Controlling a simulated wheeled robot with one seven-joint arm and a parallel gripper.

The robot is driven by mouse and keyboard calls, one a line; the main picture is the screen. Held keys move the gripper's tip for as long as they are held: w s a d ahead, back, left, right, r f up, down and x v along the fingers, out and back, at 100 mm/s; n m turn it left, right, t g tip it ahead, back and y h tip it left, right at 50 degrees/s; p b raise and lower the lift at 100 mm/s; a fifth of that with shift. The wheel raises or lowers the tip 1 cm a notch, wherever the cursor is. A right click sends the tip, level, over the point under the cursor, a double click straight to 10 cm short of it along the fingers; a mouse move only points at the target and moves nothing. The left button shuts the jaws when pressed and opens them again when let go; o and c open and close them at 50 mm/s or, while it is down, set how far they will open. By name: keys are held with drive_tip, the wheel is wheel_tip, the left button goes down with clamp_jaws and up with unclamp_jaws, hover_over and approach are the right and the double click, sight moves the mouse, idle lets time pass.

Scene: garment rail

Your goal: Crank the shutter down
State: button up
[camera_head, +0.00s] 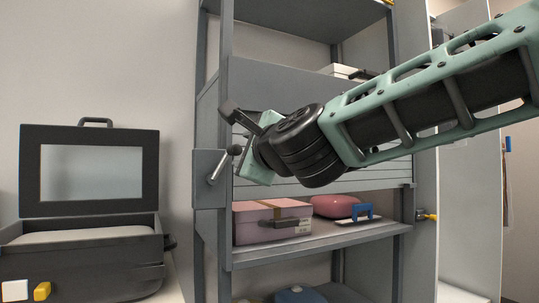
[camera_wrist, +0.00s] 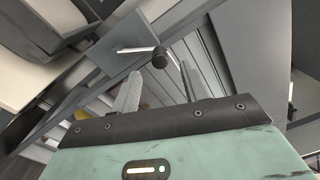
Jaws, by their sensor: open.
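The crank (camera_head: 220,170) is a metal rod with a dark knob, on a grey box (camera_head: 203,190) at the rack's left post. In the wrist view the crank's rod (camera_wrist: 137,50) ends in a black knob (camera_wrist: 160,60) just beyond and between my fingertips. The slatted grey shutter (camera_head: 340,182) is partly lowered, with its bottom edge above the pink box; my arm hides much of it. My gripper (camera_head: 233,130) is open beside the knob, its fingers also in the wrist view (camera_wrist: 158,78). Whether it touches the knob cannot be told.
A pink box (camera_head: 268,224), a pink rounded item (camera_head: 335,205) and a blue-handled tool (camera_head: 358,215) lie on the shelf below. An open black case (camera_head: 90,245) stands at left. A yellow-tipped fitting (camera_head: 428,216) sits on the right post.

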sight(238, 150)
drive_tip(key=b+v, duration=0.1)
drive_tip(key=v, duration=1)
drive_tip(key=w+a+n+p, duration=0.3)
drive_tip(key=w+n+p, duration=0.2)
drive_tip(key=p, duration=0.6)
drive_tip(key=w+a+n+p, duration=0.3)
drive_tip(key=w+n+p, duration=0.2)
drive_tip(key=n+p, duration=0.4)
drive_tip(key=w+a+n+p, duration=0.3)
drive_tip(key=w+n+p, duration=0.3)
drive_tip(key=p, duration=0.8)
drive_tip(key=shift+w+a+r+n, duration=0.1)
drive_tip(key=shift+a+r+n, duration=0.15)
drive_tip(key=shift+n, duration=0.35)
